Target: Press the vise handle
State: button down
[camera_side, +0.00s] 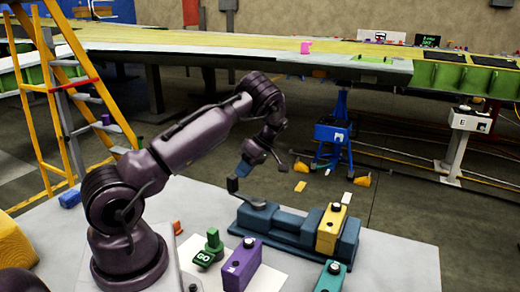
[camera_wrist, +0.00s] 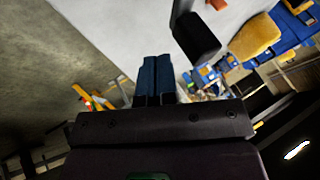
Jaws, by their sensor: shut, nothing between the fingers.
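The blue vise (camera_side: 285,235) stands on the table with a yellow block (camera_side: 327,232) in its jaws. Its dark handle (camera_side: 255,204) rises at the left end to a black grip (camera_side: 232,184). My gripper (camera_side: 243,173) is just above and slightly right of that grip, its blue fingers shut and empty. In the wrist view the shut fingers (camera_wrist: 157,76) point up the picture, and the black grip (camera_wrist: 197,38) on its rod is to their right. A gap shows between them there; the side view does not settle whether they touch.
A green GO-marked part (camera_side: 208,250), a purple block (camera_side: 240,266) and a teal block (camera_side: 330,278) stand in front of the vise. A yellow ladder (camera_side: 75,110) is behind at left. A long wing panel (camera_side: 230,42) spans the back.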

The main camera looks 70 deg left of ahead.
jog(key=w+v, duration=0.1)
jog(key=v, duration=1)
jog(key=shift+a+f, duration=0.4)
jog(key=shift+a, duration=0.1)
